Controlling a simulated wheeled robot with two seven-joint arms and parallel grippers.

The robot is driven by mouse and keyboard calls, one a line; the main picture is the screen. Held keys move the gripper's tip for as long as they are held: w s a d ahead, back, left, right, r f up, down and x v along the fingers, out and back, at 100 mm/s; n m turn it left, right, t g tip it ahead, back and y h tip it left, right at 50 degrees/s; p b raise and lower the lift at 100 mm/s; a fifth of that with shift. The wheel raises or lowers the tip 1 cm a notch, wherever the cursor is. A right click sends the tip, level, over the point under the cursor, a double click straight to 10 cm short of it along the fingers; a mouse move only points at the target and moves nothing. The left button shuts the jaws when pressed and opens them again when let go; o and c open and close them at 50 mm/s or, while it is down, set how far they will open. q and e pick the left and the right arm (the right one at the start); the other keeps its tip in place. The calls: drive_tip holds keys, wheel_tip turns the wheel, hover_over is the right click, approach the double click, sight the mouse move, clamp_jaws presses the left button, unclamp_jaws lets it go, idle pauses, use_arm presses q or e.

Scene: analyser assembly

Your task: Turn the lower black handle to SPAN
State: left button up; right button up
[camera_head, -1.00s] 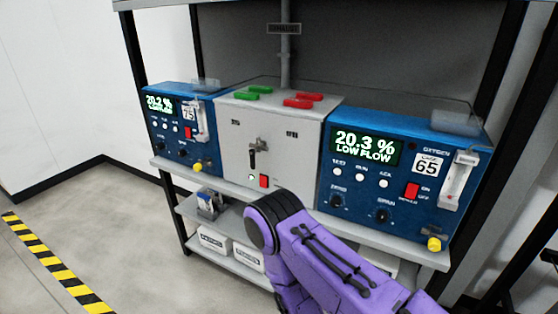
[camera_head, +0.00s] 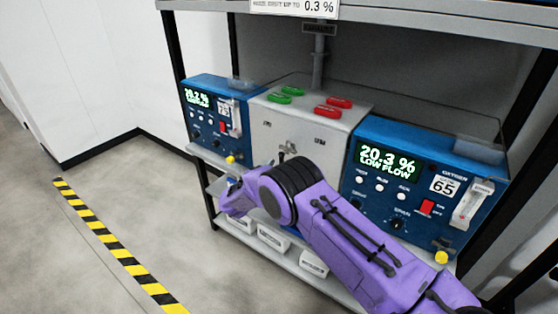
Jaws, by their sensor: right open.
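The grey valve fitting (camera_head: 289,148) sits on the front of the light grey centre box (camera_head: 300,120). A small dark part of the lower black handle (camera_head: 281,158) shows just below it. My purple right arm covers the rest, so I cannot tell where the handle points. Two small labels above the valve are too blurred to read. My right gripper (camera_head: 234,184) is at the arm's far end, left of and below the valve, in front of the left analyser's lower edge. It is open, small and partly hidden, apart from the handle. My left gripper is not in view.
Blue analysers stand left (camera_head: 205,88) and right (camera_head: 415,160) of the box. Green handles (camera_head: 286,90) and red handles (camera_head: 333,107) lie on its top. White bins (camera_head: 272,238) sit on the lower shelf. The floor left of the bench is clear beyond a striped line (camera_head: 112,243).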

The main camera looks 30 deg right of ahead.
drive_tip(key=shift+x, duration=1.3)
clamp_jaws()
drive_tip(key=shift+n, duration=0.3)
drive_tip(key=s+r+n, duration=0.1)
drive_tip(key=n, duration=0.4)
drive_tip(key=s+r+n, duration=0.1)
drive_tip(key=n, duration=0.5)
drive_tip(key=d+n, duration=0.1)
drive_tip(key=n, duration=0.5)
drive_tip(key=shift+s+r+p, duration=0.4)
drive_tip(key=shift+n, duration=0.4)
